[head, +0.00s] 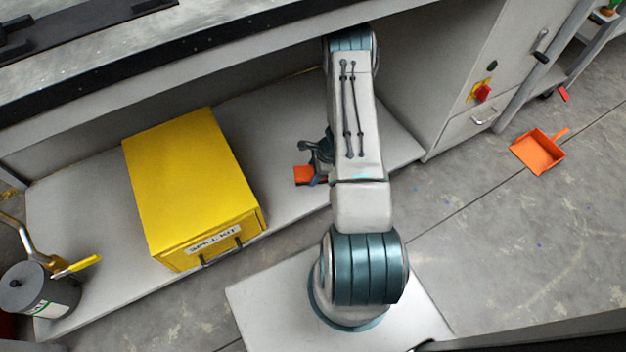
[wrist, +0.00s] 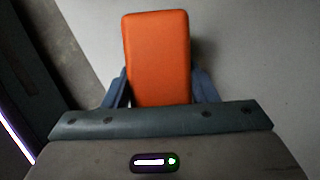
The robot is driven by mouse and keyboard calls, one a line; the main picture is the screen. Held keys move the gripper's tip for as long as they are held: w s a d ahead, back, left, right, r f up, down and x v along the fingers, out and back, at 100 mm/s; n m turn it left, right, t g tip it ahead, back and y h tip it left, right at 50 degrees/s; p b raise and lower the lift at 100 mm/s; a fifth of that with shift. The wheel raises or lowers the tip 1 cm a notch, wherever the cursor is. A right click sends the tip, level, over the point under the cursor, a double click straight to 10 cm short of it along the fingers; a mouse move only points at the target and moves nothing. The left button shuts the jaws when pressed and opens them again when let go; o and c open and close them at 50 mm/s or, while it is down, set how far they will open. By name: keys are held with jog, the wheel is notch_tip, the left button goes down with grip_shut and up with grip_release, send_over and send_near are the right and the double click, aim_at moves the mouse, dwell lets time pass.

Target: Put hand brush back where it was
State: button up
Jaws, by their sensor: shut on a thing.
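The hand brush shows in the wrist view as an orange block-shaped part (wrist: 158,55) between the two fingers. My gripper (wrist: 160,88) is shut on it. In the head view a small part of the orange brush (head: 303,175) shows beside my arm, over the grey lower shelf (head: 275,110) under the bench. My gripper (head: 316,172) is partly hidden there by my arm. I cannot tell whether the brush touches the shelf. The brush's bristles are not visible.
A yellow spill kit box (head: 185,180) stands on the shelf left of my gripper. A grey can (head: 38,290) stands at the shelf's left end. An orange dustpan (head: 540,150) lies on the floor at right. The cabinet side (head: 450,75) bounds the shelf's right.

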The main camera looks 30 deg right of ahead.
jog(key=shift+f+b, duration=0.85)
jog(key=shift+f, duration=1.1)
jog(key=shift+f, duration=0.2)
jog(key=o, duration=1.2)
jog(key=shift+r, duration=0.1)
jog(key=shift+p+v, duration=1.5)
jog(key=shift+v, duration=2.4)
